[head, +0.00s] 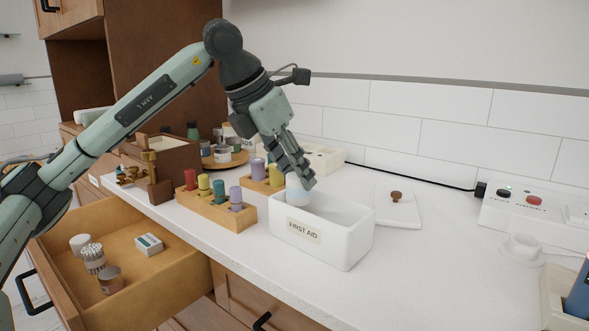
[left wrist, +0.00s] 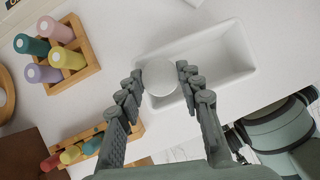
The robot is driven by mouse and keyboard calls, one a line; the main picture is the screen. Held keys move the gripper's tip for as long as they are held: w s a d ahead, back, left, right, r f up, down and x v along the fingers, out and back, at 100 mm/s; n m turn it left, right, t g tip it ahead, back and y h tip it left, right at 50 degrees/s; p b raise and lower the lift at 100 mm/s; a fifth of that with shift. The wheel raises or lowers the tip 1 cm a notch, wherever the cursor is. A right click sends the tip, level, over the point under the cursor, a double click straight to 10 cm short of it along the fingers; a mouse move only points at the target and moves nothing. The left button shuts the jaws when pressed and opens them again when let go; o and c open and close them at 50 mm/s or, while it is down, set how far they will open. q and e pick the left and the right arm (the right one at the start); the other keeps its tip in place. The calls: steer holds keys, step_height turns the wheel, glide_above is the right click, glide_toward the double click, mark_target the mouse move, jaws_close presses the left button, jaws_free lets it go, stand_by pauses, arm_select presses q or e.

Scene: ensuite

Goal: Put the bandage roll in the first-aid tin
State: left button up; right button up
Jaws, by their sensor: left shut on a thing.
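The bandage roll (head: 297,191) is white and round-ended. My left gripper (head: 301,178) is shut on it, pointing down over the left end of the first-aid tin. The tin (head: 322,242) is a white open box labelled FIRST AID on the counter. In the left wrist view the roll (left wrist: 162,77) sits between the two fingers (left wrist: 158,84), overlapping the left end of the tin (left wrist: 232,60). How far the roll's lower end is inside the tin is hard to tell. My right gripper is not in view.
A white lid (head: 412,218) with a brown knob lies right of the tin. Wooden racks (head: 232,218) of coloured bottles stand close on its left. An open drawer (head: 150,275) holds small items. A power strip (head: 520,212) and cable are at the right.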

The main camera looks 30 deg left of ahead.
arm_select(q)
steer(key=shift+f, duration=0.2)
steer(key=o, duration=0.9)
steer(key=shift+o, duration=0.2)
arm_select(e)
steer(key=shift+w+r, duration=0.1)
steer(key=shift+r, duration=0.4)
arm_select(q)
steer(key=shift+r, duration=0.3)
steer(key=shift+s+a+r+p, duration=0.1)
steer(key=shift+s+r+p, duration=0.1)
steer(key=shift+r, duration=0.3)
steer(key=shift+s+r+p, duration=0.1)
steer(key=shift+r+p, duration=0.1)
steer(key=shift+r, duration=0.25)
steer(key=v, duration=1)
steer(key=shift+s+r+p, duration=0.15)
steer(key=shift+r+p, duration=0.05)
steer(key=shift+p, duration=0.1)
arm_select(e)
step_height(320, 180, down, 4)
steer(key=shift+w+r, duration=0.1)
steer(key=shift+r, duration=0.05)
arm_select(q)
steer(key=shift+a, duration=0.15)
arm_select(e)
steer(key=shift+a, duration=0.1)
